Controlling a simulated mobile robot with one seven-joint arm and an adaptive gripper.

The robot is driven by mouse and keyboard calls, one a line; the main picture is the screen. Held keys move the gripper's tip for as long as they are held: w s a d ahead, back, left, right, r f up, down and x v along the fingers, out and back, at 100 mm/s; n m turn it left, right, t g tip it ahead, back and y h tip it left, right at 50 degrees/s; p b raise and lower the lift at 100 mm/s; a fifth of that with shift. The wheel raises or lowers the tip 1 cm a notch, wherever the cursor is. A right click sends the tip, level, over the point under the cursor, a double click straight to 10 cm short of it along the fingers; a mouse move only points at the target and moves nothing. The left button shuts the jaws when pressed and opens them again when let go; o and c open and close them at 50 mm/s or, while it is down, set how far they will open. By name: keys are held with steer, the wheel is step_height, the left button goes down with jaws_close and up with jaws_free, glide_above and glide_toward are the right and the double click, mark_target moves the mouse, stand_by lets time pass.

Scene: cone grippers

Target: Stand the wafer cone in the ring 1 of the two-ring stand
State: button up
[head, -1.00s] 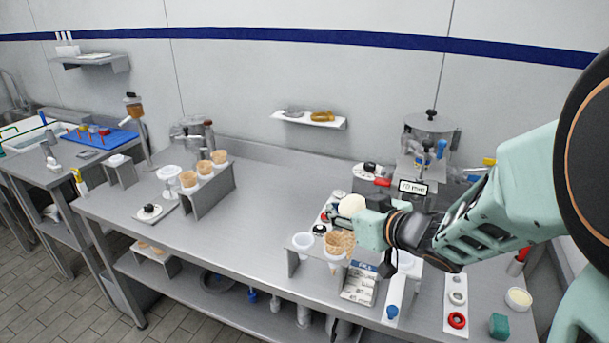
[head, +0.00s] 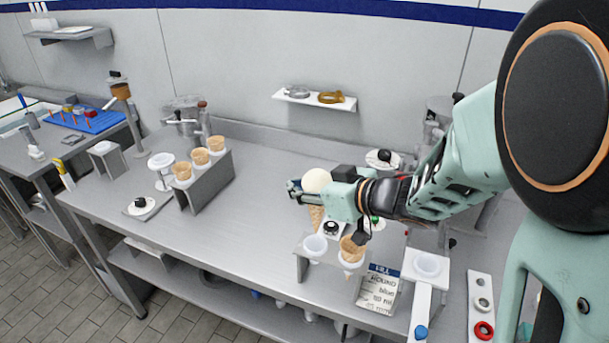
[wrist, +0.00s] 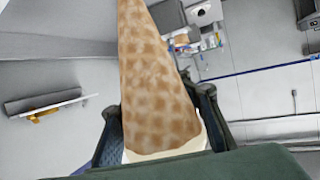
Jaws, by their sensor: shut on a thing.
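My gripper (head: 318,192) is shut on a wafer cone (head: 316,214) topped by a pale round scoop (head: 316,180). The cone points tip down, above and behind the left ring of a small stand. In the wrist view the cone (wrist: 155,75) fills the middle between my fingers, its wide pale end near the palm. The two-ring stand (head: 333,264) is at the counter's front. Its left ring holds a white cup-like liner (head: 314,247); its right ring holds a tan wafer cone (head: 351,250). I cannot tell which ring is number 1.
A printed card (head: 378,289) stands right of the stand, beside a white holder (head: 427,268). A three-hole rack (head: 208,185) with tan cones stands at left. A round black-knobbed item (head: 331,229) sits behind the stand. The middle of the counter is clear.

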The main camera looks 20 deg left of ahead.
steer(key=shift+f, duration=0.1)
stand_by(0.3)
steer(key=shift+f+b, duration=1.3)
steer(key=shift+f, duration=0.7)
steer(key=shift+p, duration=0.9)
steer(key=shift+c, duration=0.4)
steer(key=shift+f, duration=0.1)
step_height(320, 180, down, 8)
steer(key=b, duration=0.6)
steer(key=o, duration=1)
stand_by(0.6)
steer(key=v, duration=1.2)
steer(key=shift+a+r, duration=0.1)
steer(key=shift+r, duration=0.1)
